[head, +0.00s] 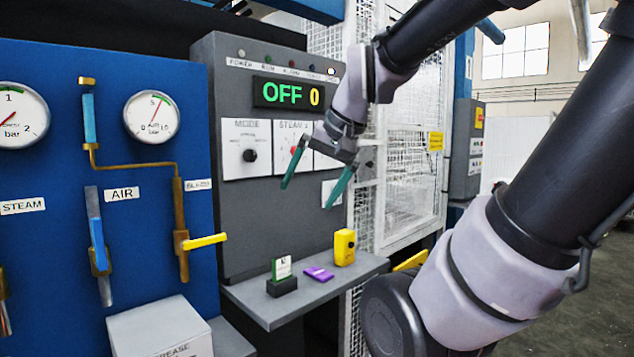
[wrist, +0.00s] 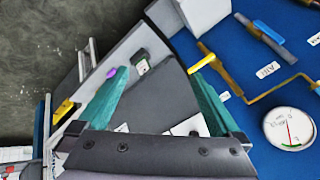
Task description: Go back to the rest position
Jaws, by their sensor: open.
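My gripper (head: 318,183) hangs in front of the grey control panel (head: 240,210), below the display that reads OFF 0. Its two green fingers are spread apart, with nothing between them. In the wrist view the fingers (wrist: 155,92) also stand open and empty, pointing toward the shelf side. The panel carries a MODE knob (head: 250,155) and a STEAM knob (head: 295,150). Part of the panel to the right is hidden behind my gripper.
A grey shelf (head: 245,302) below holds a green and white block in a dark stand (head: 281,277), a purple piece (head: 319,273) and a yellow box (head: 344,247). Left is a blue board (head: 150,230) with gauges, levers and a yellow handle (head: 205,241). A white mesh fence (head: 410,170) stands right.

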